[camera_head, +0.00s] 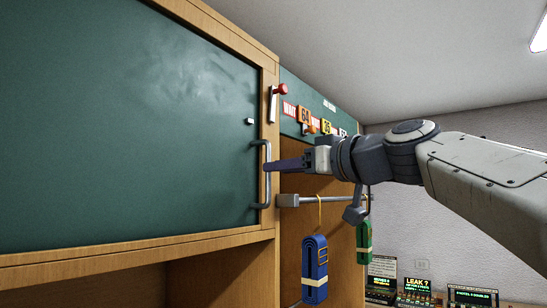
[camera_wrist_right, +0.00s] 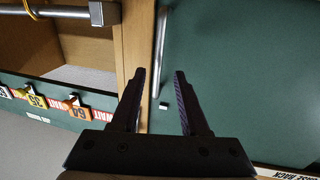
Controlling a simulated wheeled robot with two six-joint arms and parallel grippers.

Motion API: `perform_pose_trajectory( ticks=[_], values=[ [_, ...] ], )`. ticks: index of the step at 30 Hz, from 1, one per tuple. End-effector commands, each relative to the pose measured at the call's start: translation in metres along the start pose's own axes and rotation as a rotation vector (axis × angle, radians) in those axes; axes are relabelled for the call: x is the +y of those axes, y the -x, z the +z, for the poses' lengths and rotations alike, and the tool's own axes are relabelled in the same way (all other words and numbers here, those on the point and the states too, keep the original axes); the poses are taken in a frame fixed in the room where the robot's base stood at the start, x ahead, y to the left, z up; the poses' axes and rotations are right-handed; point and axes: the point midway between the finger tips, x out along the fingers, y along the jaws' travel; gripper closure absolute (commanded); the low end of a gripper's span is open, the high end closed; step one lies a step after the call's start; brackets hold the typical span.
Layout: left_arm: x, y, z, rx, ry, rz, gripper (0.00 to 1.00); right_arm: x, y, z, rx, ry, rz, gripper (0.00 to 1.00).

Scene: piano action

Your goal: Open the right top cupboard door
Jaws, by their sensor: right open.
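The cupboard door (camera_head: 130,120) is a dark green panel in a wooden frame, and it looks closed. Its grey vertical bar handle (camera_head: 265,200) is near the door's right edge. My right gripper (camera_head: 270,165) reaches in from the right with its dark fingertips at the handle. In the right wrist view the right gripper (camera_wrist_right: 160,74) is open, and the handle (camera_wrist_right: 160,45) appears between its two fingers. I cannot tell whether the fingers touch it. The door also fills the right of that view (camera_wrist_right: 250,70). My left gripper is not in view.
A grey rail (camera_head: 325,200) runs right of the cupboard, with a blue strap bundle (camera_head: 314,270) and a green one (camera_head: 363,242) hanging there. A red-knobbed peg (camera_head: 280,90) and number tags (camera_head: 304,116) sit above. Small screens (camera_head: 417,288) stand at lower right.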

Motion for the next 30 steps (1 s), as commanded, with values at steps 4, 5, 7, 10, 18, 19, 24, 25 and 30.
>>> perform_pose_trajectory(
  ticks=[4,5,7,10,18,19,24,25,30],
  values=[
    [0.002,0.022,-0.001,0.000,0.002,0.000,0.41,0.000,-0.027,-0.004,-0.003,-0.003,-0.002,0.55],
    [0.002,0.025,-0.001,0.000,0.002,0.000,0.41,0.001,-0.031,-0.004,-0.003,-0.004,-0.001,0.55],
    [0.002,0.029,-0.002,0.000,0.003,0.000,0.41,0.001,-0.039,-0.004,-0.001,-0.003,0.001,0.55],
    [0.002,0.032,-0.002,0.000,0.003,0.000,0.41,0.002,-0.046,-0.002,-0.001,-0.002,0.003,0.55],
    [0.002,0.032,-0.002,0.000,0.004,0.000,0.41,0.003,-0.049,0.000,0.000,-0.001,0.006,0.55],
    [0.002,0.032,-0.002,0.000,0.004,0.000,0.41,0.003,-0.049,0.000,0.000,-0.001,0.006,0.55],
    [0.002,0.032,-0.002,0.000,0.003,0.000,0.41,0.003,-0.048,0.000,0.000,-0.001,0.006,1.00],
    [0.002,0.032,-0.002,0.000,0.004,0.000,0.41,0.003,-0.048,0.000,0.000,-0.001,0.006,1.00],
    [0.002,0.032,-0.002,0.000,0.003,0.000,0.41,0.003,-0.048,0.000,0.000,-0.001,0.006,1.00]
  ],
)
